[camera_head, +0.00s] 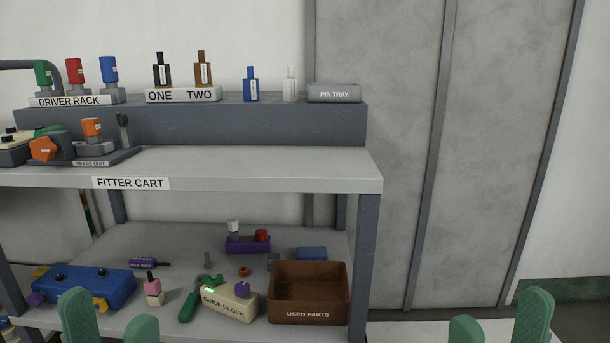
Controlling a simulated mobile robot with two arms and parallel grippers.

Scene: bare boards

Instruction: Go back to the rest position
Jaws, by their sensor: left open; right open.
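My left gripper (110,322) shows as two green fingertips at the bottom left, in front of the lower shelf. The fingers are apart with nothing between them. My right gripper (499,324) shows as two green fingertips at the bottom right, right of the cart. It is open and empty. Only the finger ends show; the rest of both grippers and both arms are out of the frame. The fitter cart (270,170) stands ahead, with an upper shelf and a lower shelf.
The lower shelf holds a blue case (75,284), a guide block (225,302), a brown used parts bin (310,290) and small parts. The driver rack (75,100), several bottles and a pin tray (335,92) stand on top.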

